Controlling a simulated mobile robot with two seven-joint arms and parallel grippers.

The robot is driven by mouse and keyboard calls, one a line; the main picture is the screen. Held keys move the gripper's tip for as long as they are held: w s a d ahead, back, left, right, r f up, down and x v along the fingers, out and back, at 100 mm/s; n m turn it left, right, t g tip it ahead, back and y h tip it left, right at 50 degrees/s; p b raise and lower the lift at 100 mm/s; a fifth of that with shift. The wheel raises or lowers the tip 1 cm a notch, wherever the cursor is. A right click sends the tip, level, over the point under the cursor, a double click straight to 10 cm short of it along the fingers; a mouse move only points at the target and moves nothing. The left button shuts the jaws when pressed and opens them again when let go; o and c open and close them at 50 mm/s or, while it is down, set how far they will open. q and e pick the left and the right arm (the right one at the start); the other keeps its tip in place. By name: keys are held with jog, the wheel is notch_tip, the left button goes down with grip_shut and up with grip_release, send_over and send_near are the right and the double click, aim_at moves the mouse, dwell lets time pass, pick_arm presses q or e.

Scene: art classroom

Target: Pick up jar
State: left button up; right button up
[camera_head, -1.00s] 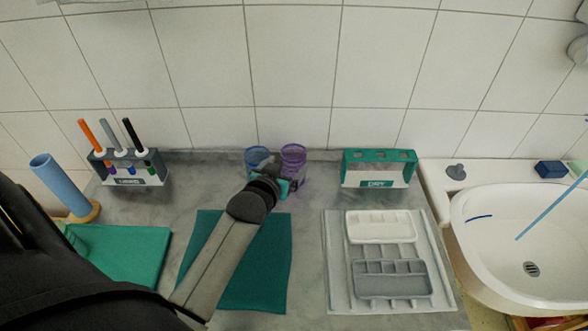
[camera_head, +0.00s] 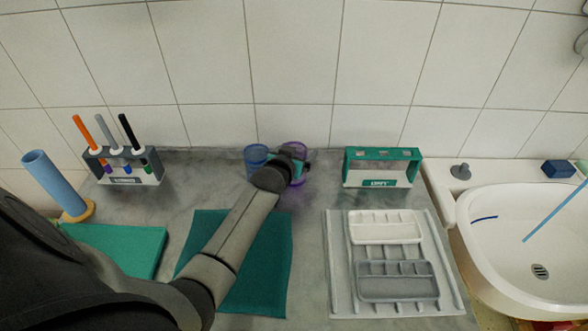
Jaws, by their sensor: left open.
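Two see-through jars stand side by side at the back of the counter near the wall in the head view. One is a blue jar (camera_head: 255,157) on the left, and the other is a purple jar (camera_head: 297,147) on the right. My left gripper (camera_head: 292,164) is at the purple jar, in front of it and overlapping it in the picture. The gripper is open. My own wrist hides part of the fingers and the lower purple jar, so I cannot tell whether they touch. My right gripper is not in view.
A brush holder (camera_head: 124,180) and a blue tube (camera_head: 53,183) stand at the left. A green-topped rack (camera_head: 382,183) stands right of the jars. Teal cloths lie in front, one (camera_head: 262,262) under my arm. Palette trays (camera_head: 396,281) lie on a ribbed mat (camera_head: 338,262), beside a sink (camera_head: 480,216).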

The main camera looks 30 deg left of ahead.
pick_arm(q)
jog(key=shift+c, duration=0.2)
jog(key=c, duration=1)
jog(key=shift+c, duration=0.5)
jog(key=shift+r, duration=0.1)
